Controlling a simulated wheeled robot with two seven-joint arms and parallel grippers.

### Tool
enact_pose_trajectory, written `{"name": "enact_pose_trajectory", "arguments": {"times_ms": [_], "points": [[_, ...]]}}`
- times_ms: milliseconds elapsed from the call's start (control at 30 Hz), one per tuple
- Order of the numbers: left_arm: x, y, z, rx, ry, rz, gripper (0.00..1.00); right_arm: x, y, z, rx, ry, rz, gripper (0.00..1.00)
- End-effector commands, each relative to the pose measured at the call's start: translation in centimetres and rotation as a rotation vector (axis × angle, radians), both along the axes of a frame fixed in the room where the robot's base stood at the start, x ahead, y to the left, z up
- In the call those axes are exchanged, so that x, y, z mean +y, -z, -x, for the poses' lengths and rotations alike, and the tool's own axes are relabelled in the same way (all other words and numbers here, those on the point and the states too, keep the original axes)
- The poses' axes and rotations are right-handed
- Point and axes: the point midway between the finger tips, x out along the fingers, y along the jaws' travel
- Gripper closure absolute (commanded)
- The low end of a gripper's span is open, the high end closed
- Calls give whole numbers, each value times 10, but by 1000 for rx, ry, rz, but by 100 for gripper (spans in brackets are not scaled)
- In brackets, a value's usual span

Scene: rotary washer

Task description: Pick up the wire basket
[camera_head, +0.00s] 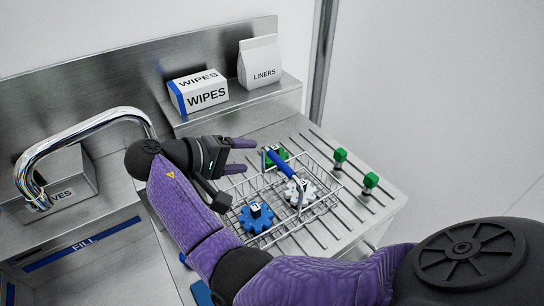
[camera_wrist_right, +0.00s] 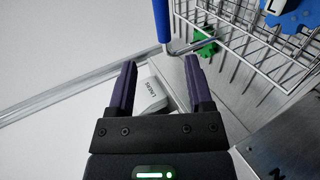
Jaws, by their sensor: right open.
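The wire basket (camera_head: 282,164) sits on the ribbed steel counter, with a blue-gripped handle arching over its middle. It holds a blue gear-shaped part (camera_head: 256,217), a white one (camera_head: 299,191) and a green one (camera_head: 275,156). My right gripper (camera_head: 250,156) is open and empty at the basket's left, its fingers pointing toward the handle but apart from it. My left gripper is not in view.
A wipes box (camera_head: 200,94) and a liners bag (camera_head: 259,62) stand on the back ledge. Green-topped pegs (camera_head: 340,155) stand right of the basket. A chrome faucet (camera_head: 82,128) and a glove box (camera_head: 66,178) are at the left. My right forearm covers the counter's front.

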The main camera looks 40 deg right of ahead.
Motion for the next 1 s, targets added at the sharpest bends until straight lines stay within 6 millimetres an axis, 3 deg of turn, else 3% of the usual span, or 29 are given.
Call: {"name": "enact_pose_trajectory", "arguments": {"times_ms": [400, 633, 933, 1000], "points": [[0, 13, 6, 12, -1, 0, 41, -67, 40, 11, 0, 2, 2, 34], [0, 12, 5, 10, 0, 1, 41, -74, 42, 11, -1, -1, -1, 34], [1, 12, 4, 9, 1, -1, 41, -74, 42, 11, -1, -1, -1, 95], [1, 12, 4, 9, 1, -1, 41, -74, 42, 11, -1, -1, -1, 100]]}}
